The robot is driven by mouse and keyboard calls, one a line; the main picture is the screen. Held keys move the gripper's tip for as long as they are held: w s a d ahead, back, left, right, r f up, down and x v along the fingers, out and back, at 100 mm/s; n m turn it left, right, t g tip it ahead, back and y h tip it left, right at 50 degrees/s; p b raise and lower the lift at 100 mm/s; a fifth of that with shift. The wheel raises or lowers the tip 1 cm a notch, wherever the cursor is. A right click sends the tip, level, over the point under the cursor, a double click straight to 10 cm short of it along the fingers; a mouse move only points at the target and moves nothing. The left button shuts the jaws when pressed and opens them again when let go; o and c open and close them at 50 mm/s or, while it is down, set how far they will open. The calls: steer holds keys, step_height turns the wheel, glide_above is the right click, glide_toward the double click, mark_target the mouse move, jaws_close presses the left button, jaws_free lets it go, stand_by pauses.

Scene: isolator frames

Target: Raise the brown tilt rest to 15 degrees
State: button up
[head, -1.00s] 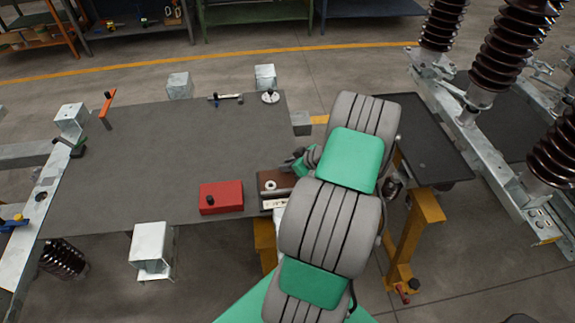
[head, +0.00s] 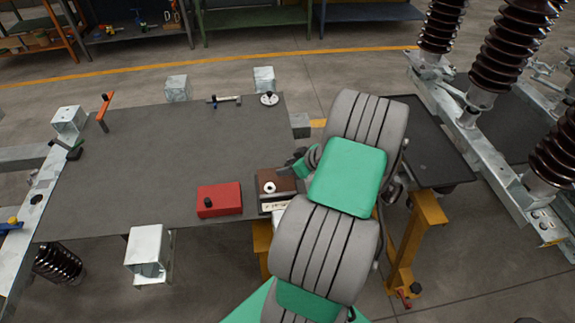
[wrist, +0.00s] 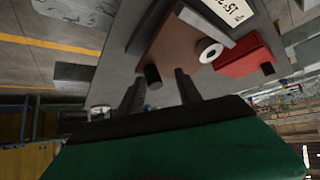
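The brown tilt rest (head: 284,182) sits at the right edge of the grey table, with a white ring on its top and a pale scale strip (head: 273,207) on its near side. In the wrist view the brown plate (wrist: 178,48) shows with the white ring (wrist: 210,51) and part of the numbered label (wrist: 232,10). My gripper (wrist: 160,92) is open, its two dark fingers apart. A short dark peg (wrist: 152,74) shows beyond and between the fingertips; I cannot tell whether they touch it. In the head view my arm hides part of the rest's right side; its angle is unclear.
A red box (head: 219,200) with a black knob stands just left of the rest. The grey table (head: 160,150) is mostly clear. A dark side table (head: 430,140) on a yellow stand is to the right, beyond my arm. Brown ribbed insulators (head: 500,55) stand farther right.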

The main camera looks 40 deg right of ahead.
steer(key=shift+r, duration=0.1)
steer(key=shift+s+d+r, duration=0.15)
steer(key=shift+r, duration=0.05)
steer(key=a+b+v, duration=0.1)
steer(key=v, duration=0.6)
steer(key=shift+d, duration=0.4)
